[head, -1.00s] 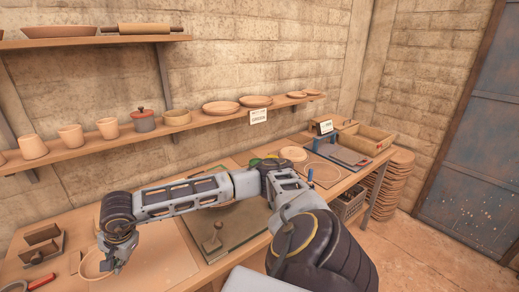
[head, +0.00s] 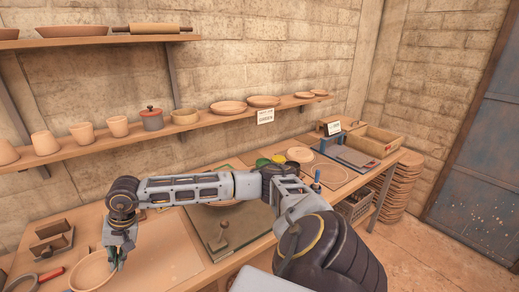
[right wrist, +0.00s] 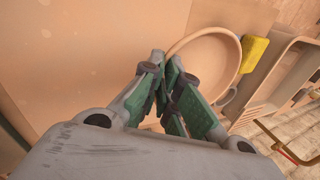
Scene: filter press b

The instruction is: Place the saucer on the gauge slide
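The saucer (head: 90,272), a shallow round terracotta dish, is at the lower left of the head view, over the left end of the bench. My right gripper (head: 115,264) reaches across from the right and is shut on its near-side rim. In the right wrist view, the green-padded fingers (right wrist: 168,68) come together at the left edge of the saucer (right wrist: 208,62). A flat grey fixture with a blue upright (head: 346,156), which looks like the gauge slide, stands at the right end of the bench. My left gripper is out of view.
A stamp-like tool (head: 220,240) stands on a dark board (head: 245,232) mid-bench. A wooden holder (head: 50,243) and a red-handled tool (head: 52,275) lie at left. A wooden tray (head: 372,140) is beyond the fixture. The shelf (head: 190,127) with pots runs above the bench.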

